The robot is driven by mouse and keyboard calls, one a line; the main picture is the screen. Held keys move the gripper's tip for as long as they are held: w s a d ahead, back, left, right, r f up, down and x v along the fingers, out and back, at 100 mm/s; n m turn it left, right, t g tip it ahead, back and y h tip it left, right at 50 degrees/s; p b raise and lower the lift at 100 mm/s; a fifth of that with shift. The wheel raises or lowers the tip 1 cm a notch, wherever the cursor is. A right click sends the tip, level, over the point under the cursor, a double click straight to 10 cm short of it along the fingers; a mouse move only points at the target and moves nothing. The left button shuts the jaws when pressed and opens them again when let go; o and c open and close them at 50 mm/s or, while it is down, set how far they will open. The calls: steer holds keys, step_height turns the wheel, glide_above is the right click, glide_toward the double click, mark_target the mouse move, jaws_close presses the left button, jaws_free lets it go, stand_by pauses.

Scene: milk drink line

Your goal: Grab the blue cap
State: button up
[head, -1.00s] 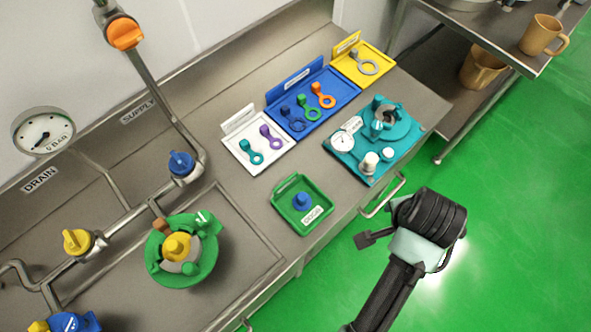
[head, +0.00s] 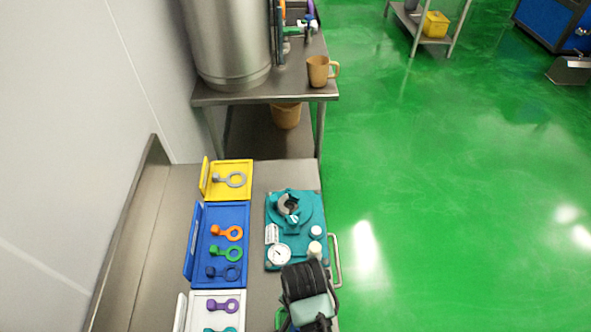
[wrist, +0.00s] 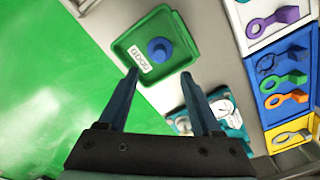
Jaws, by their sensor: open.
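The blue cap (wrist: 160,50) sits in a small green tray (wrist: 186,56) with a white label, seen in the wrist view. In the head view my arm hides the cap, and only a bit of the tray's green edge shows at the bottom. My gripper (wrist: 160,78) is open and empty in the wrist view. Its two dark fingers point toward the tray, with the cap past the fingertips and between their lines. The gripper appears to be above the tray and apart from the cap.
A teal fixture (head: 293,230) with a gauge stands beside my arm. Yellow (head: 232,180), blue (head: 221,243) and white (head: 215,308) trays hold ring-ended tools along the counter. A steel table with a brown mug (head: 319,71) stands beyond. Green floor lies open at right.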

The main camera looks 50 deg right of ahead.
step_height(320, 180, down, 4)
steer(key=shift+w+r, duration=0.1)
steer(key=shift+r, duration=0.05)
steer(key=shift+a+f+p, duration=0.1)
steer(key=shift+f+p, duration=0.35)
steer(key=shift+f, duration=0.1)
steer(key=shift+a+f, duration=0.1)
steer(key=shift+f, duration=1.95)
steer(key=shift+c, duration=0.2)
jaws_close()
